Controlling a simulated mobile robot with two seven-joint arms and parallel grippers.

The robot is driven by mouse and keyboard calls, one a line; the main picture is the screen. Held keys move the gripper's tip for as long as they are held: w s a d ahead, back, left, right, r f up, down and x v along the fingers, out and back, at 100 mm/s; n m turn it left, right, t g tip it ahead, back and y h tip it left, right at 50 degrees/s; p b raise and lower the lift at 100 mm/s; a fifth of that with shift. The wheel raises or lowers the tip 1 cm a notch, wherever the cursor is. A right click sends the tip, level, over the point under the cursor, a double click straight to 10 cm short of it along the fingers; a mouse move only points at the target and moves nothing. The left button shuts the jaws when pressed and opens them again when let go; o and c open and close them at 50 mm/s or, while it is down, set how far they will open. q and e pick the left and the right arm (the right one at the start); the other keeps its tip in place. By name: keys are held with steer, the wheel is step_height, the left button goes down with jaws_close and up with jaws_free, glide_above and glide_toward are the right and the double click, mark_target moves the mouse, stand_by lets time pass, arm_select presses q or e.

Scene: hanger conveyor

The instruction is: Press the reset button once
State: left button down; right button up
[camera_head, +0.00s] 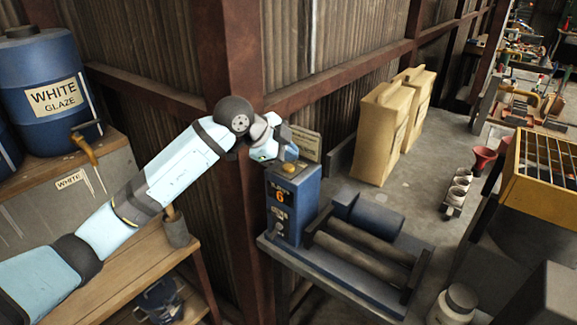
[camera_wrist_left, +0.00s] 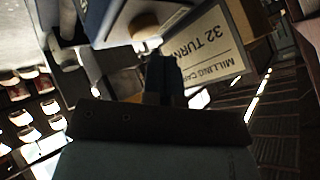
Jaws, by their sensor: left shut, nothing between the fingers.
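A blue counter box (camera_head: 290,205) stands at the left end of the roller machine, with an orange "6" on its front. A round yellow-orange button (camera_head: 288,169) sits on its top; I take it for the reset button. In the left wrist view the button (camera_wrist_left: 145,27) shows just beyond the fingertips. My left gripper (camera_head: 289,152) is shut and empty, close above the button. Its closed fingers (camera_wrist_left: 160,62) point toward the button in the wrist view. I cannot tell whether they touch it. My right gripper is in neither view.
A card reading "milling" and "32 turns" (camera_wrist_left: 215,50) stands behind the box. Blue and grey rollers (camera_head: 365,235) lie to its right. Tan sacks (camera_head: 385,130) stand on the bench behind. A rusty post (camera_head: 245,190) rises close to my left arm.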

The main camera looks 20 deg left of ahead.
mark_target(289, 167)
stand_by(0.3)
arm_select(q)
steer(key=shift+f, duration=0.4)
steer(key=shift+f, duration=0.55)
stand_by(0.5)
steer(key=shift+r, duration=0.1)
steer(key=shift+r+p, duration=0.5)
steer(key=shift+r, duration=0.35)
steer(key=shift+r, duration=0.1)
step_height(289, 167, up, 5)
steer(key=p, duration=0.4)
stand_by(0.6)
